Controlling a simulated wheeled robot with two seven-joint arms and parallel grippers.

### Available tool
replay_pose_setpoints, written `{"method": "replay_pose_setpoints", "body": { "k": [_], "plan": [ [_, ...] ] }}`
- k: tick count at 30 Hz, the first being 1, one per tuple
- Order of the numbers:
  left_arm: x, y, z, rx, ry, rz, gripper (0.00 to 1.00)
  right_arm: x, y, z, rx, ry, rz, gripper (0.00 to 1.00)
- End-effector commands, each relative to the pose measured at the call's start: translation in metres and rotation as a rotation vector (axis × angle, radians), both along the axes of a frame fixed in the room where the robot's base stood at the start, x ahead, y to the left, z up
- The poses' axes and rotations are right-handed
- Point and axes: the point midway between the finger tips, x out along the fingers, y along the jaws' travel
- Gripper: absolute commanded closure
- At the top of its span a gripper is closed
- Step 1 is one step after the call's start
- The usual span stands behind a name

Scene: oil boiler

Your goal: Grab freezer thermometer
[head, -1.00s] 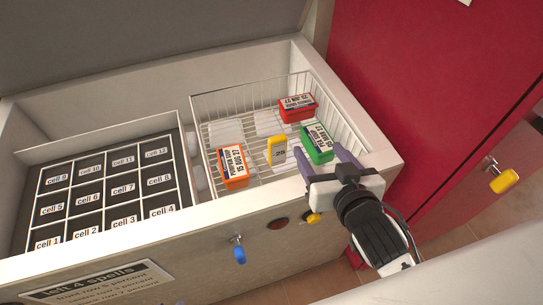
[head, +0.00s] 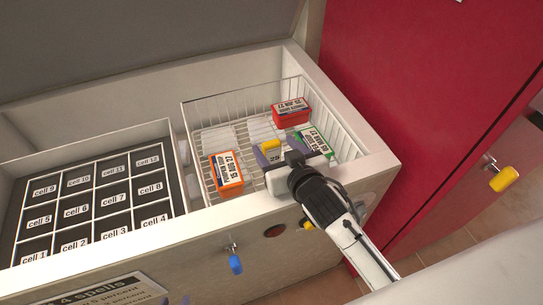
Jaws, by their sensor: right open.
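The freezer thermometer, a small yellow block marked 25 (head: 271,147), stands in the wire basket (head: 190,125) inside the open chest. My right gripper (head: 286,152) reaches in over the chest's front wall. It is open, with one purple finger beside the thermometer's left side and the other to its right, near the green box. The gripper body hides the thermometer's lower right part; I cannot tell whether a finger touches it. A small purple tip at the bottom edge appears to be my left gripper (head: 178,300); its jaws cannot be made out.
The basket also holds an orange box (head: 227,173), a red box (head: 291,110) and a partly covered green box (head: 316,143). A labelled cell tray (head: 174,150) fills the left side. The chest's front rim (head: 215,213) lies under my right arm.

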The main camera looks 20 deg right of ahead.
Motion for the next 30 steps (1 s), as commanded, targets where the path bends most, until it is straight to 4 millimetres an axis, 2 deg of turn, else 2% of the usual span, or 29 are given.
{"method": "replay_pose_setpoints", "body": {
  "k": [9, 19, 26, 30],
  "plan": [
    [0.000, -0.001, 0.000, 0.000, 0.000, -0.001, 0.69, 0.005, 0.000, -0.002, 0.001, 0.001, 0.000, 0.41],
    [0.000, -0.001, 0.000, 0.000, -0.001, -0.001, 0.69, 0.005, 0.000, -0.002, 0.001, 0.001, 0.000, 0.96],
    [0.000, -0.001, 0.001, 0.000, -0.001, -0.001, 0.69, 0.005, 0.000, 0.000, 0.001, -0.001, 0.000, 0.96],
    [0.001, 0.000, 0.005, -0.001, -0.002, -0.001, 0.69, 0.006, 0.000, 0.016, 0.003, -0.004, 0.000, 0.96]
  ]
}}
